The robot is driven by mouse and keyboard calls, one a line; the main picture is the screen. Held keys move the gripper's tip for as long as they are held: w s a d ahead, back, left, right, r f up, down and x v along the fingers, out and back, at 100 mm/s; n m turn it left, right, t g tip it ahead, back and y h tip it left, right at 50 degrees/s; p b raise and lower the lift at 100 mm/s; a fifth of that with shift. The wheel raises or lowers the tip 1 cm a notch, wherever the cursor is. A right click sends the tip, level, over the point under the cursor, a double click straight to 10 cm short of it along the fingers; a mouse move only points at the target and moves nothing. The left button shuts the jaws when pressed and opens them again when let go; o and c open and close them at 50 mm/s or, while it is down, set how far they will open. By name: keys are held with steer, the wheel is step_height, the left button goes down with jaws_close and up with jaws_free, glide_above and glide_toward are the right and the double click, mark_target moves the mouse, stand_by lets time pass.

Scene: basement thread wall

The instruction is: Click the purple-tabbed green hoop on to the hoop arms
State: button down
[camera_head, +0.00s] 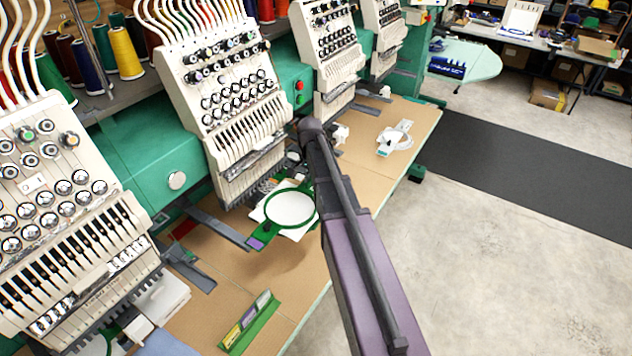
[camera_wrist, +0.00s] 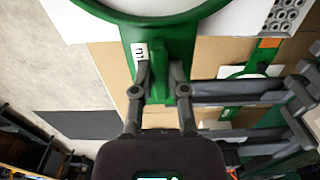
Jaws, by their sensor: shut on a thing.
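The green hoop (camera_head: 268,225), with a white disc of cloth inside, is above the tan table in front of the second machine head. Its purple tab (camera_head: 257,243) is at its lower left, close to the end of a dark grey hoop arm (camera_head: 220,230). In the wrist view my gripper (camera_wrist: 160,78) is shut on the hoop's green bracket (camera_wrist: 166,50), which bears a white label. The ring runs off the top of that view. Dark grey bars (camera_wrist: 235,92) extend to the right there. My arm hides the gripper in the head view.
A green rack (camera_head: 250,325) with coloured tabs stands at the table's front. More machine heads (camera_head: 235,100) line the back. Another green hoop part with an orange tab (camera_wrist: 268,43) shows in the wrist view. Open floor (camera_head: 480,230) is on the right.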

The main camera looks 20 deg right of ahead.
steer(key=w+a, duration=0.2)
steer(key=shift+w+f+b, duration=0.35)
stand_by(0.7)
steer(key=c, duration=0.6)
jaws_free()
steer(key=shift+r, duration=0.1)
